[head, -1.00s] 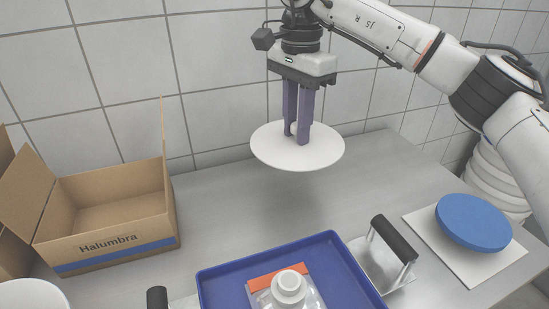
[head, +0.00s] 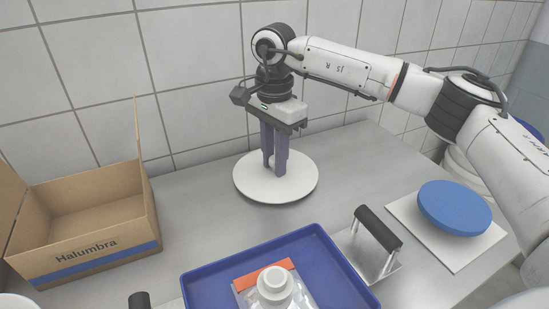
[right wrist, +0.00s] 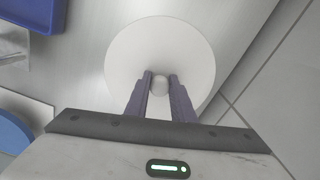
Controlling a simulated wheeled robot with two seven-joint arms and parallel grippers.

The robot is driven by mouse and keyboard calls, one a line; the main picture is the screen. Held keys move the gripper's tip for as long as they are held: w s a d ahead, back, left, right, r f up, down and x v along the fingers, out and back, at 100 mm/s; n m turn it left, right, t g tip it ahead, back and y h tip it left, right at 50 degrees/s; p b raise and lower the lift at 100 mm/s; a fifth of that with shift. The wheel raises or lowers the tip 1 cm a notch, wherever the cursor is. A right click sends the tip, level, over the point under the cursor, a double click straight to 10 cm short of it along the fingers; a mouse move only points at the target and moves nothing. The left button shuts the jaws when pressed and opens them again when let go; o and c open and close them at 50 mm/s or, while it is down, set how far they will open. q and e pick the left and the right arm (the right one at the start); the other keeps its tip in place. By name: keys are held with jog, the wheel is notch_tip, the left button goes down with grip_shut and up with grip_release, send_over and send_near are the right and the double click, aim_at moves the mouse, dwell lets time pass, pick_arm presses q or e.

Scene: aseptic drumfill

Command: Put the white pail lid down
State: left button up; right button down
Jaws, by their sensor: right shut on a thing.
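The white pail lid (head: 256,190) is a flat round disc, low over or on the steel table behind the blue tray; I cannot tell whether it fully touches the table. My right gripper (head: 274,170) points straight down at the lid's middle. Its purple fingers are shut on the lid's small central knob. In the right wrist view the lid (right wrist: 128,55) lies below the fingers, with the knob (right wrist: 160,84) between the fingertips. My left gripper is not in view.
An open cardboard box (head: 90,250) stands at the left. A blue tray (head: 325,250) holding a white-capped bottle (head: 275,286) is in front. A metal tool with a black handle (head: 379,228) and a blue disc on a white board (head: 404,212) are at the right. The table (head: 350,160) is clear around the lid.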

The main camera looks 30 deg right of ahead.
jog(key=shift+f, duration=0.1)
jog(key=c, duration=1.5)
grip_release()
notch_tip(320, 180, up, 12)
jog(key=shift+r+p, duration=0.15)
jog(key=shift+p, duration=0.3)
